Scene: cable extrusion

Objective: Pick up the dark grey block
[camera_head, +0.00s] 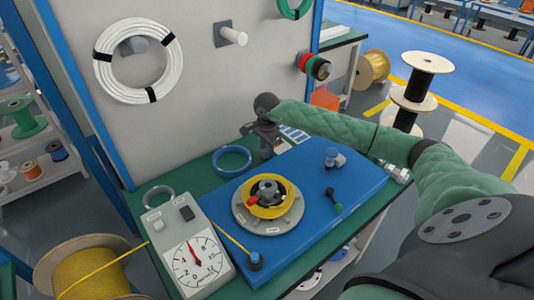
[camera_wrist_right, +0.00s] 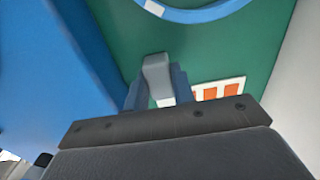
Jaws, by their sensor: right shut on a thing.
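In the right wrist view a grey block (camera_wrist_right: 157,75) stands out between the two blue fingers of my right gripper (camera_wrist_right: 157,90), which is shut on it. Green table surface shows around the block; whether it touches the table I cannot tell. In the head view my right gripper (camera_head: 266,150) points down at the back of the table, right of the blue ring (camera_head: 231,162). The block cannot be made out there, behind or within the gripper. My left gripper is not in view.
A blue base (camera_head: 340,190) carries a round fixture with a yellow coil (camera_head: 267,197). A grey gauge box (camera_head: 190,255) stands at the front left. The back panel (camera_head: 200,90) rises close behind my gripper. A card with orange patches (camera_wrist_right: 220,90) lies beside the block.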

